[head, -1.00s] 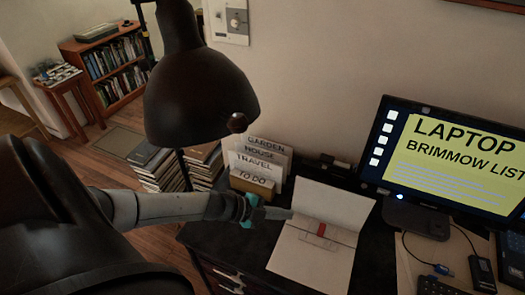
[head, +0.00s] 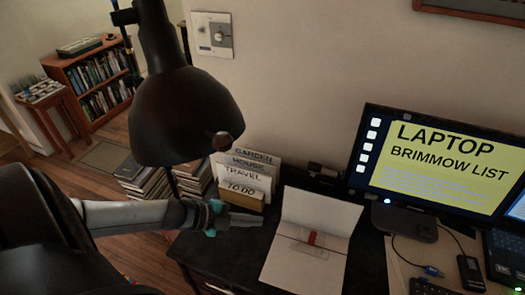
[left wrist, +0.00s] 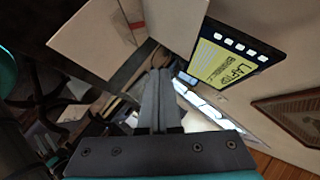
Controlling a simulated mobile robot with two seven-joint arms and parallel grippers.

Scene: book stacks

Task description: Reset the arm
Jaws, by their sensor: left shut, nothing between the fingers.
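My left gripper (head: 256,219) reaches in from the left over the dark desk, with its teal part at the wrist end. Its fingers are together and empty, and they point towards the open white folder (head: 310,222) just to the right, with a small gap in the picture. The folder has a red piece (head: 312,238) across its middle. In the left wrist view the closed dark fingers (left wrist: 160,90) stand in the centre, with nothing between them. My right gripper is in neither view.
A black desk lamp (head: 185,110) hangs above my left forearm. Behind the gripper stands a holder with labelled cards (head: 243,178). The monitor (head: 440,160) and a keyboard (head: 505,255) are at the right. Stacked books (head: 145,175) and a bookcase (head: 95,75) are at the left.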

